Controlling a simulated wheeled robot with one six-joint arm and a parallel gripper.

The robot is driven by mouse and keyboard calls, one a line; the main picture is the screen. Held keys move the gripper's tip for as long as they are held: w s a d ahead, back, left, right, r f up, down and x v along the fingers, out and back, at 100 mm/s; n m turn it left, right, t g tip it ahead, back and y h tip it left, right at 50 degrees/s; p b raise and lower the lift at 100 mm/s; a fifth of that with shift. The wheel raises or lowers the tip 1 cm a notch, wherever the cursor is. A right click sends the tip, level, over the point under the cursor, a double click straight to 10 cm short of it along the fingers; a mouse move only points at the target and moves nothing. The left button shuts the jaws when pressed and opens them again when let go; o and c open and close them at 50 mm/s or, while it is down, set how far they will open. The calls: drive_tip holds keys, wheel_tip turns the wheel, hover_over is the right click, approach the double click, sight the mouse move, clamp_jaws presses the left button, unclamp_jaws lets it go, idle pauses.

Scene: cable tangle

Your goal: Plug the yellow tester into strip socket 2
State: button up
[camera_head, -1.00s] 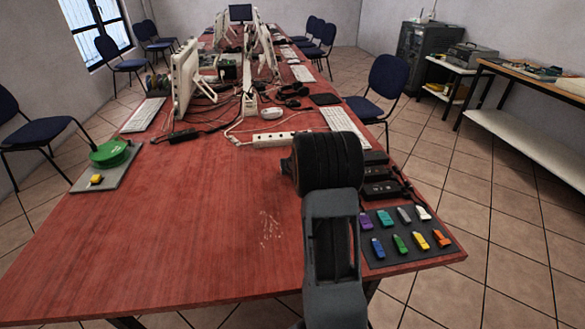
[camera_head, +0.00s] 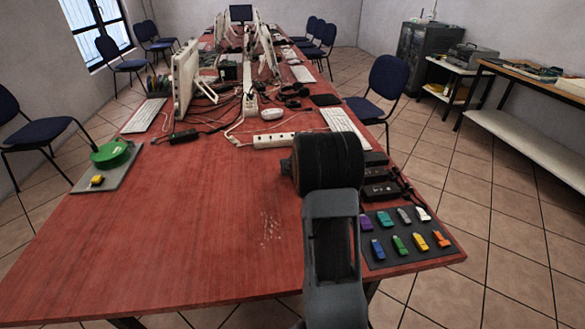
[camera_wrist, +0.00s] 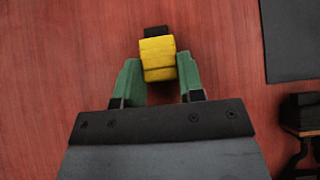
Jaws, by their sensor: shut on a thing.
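The yellow tester (camera_wrist: 158,58), a yellow block with a black end, is between the green fingers of my gripper (camera_wrist: 158,70) in the wrist view. My gripper is shut on it, above the red tabletop, with the black end pointing away from the gripper. In the head view my own arm hides both the gripper and the tester. A white power strip (camera_head: 272,140) lies across the table just beyond my arm. Its sockets are too small to number, and its right end is partly hidden by my arm.
A dark mat (camera_head: 408,262) with several coloured sticks lies at the right edge, black adapters (camera_head: 380,190) behind it. A green reel (camera_head: 110,154) and a small yellow item (camera_head: 97,180) sit on a grey board at left. Cables and monitors fill the back. The front left table is clear.

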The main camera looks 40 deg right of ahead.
drive_tip(key=shift+r+p, duration=3.15)
drive_tip(key=shift+r, duration=0.25)
drive_tip(key=shift+f, duration=0.1)
